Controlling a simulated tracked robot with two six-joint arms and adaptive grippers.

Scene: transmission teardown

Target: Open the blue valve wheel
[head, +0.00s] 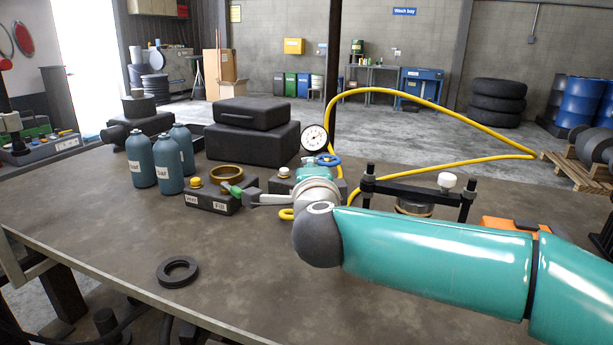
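The blue valve wheel (329,160) is at the middle of the bench, just below and right of a white-faced gauge (314,138). It looks small, and its lower part is close to or behind my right arm's teal wrist. My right arm comes in from the right and reaches over the bench to just in front of the wheel. My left gripper is not in view.
A block labelled Vent and Fill (212,203) with a green lever (232,188) stands left of my wrist. Teal bottles (169,172), black cases (252,145) and a brass ring (226,172) are near it. A yellow hose (440,94) arches behind. A black ring (177,271) lies in front.

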